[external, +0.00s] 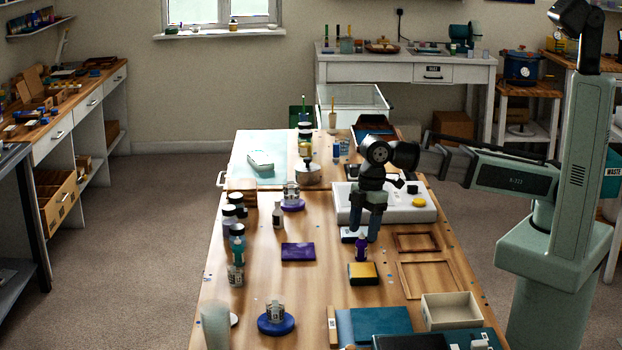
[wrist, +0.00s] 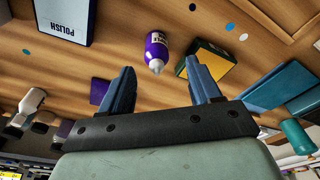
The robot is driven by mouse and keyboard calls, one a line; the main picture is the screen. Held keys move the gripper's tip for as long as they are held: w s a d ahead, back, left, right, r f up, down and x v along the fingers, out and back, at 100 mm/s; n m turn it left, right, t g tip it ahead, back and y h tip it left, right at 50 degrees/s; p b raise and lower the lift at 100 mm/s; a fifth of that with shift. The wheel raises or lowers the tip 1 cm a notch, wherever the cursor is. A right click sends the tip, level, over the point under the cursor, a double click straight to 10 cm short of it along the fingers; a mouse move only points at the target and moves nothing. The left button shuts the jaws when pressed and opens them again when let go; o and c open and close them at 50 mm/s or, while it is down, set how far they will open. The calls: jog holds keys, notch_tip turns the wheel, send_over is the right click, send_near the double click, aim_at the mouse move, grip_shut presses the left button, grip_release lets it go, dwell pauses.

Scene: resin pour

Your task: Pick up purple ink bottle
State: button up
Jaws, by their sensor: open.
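The purple ink bottle (external: 361,248) stands upright on the wooden table, just behind a yellow-topped block. It has a purple body, a pale label and a white tip. In the wrist view the bottle (wrist: 157,50) appears beyond my fingertips, in line with the gap between them. My gripper (external: 362,236) is above and close to the bottle, pointing down, with its blue fingers apart and nothing between them. The fingers (wrist: 160,82) also show spread in the wrist view. I cannot tell the exact height of the fingertips above the bottle.
The yellow and dark green block (external: 362,273) sits close beside the bottle; it also shows in the wrist view (wrist: 208,65). A box marked POLISH (wrist: 65,20) lies nearby. A purple flat block (external: 298,252) is to the left. Wooden frames (external: 427,279) lie to the right.

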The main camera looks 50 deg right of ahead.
aim_at(362, 238)
jog(key=shift+w+a+f, duration=0.1)
jog(key=shift+a+f, duration=0.05)
jog(key=shift+f, duration=1.25)
jog(key=shift+w+a+f, duration=0.1)
jog(key=shift+f, duration=1.3)
jog(key=c, duration=1.1)
jog(key=shift+r, duration=0.1)
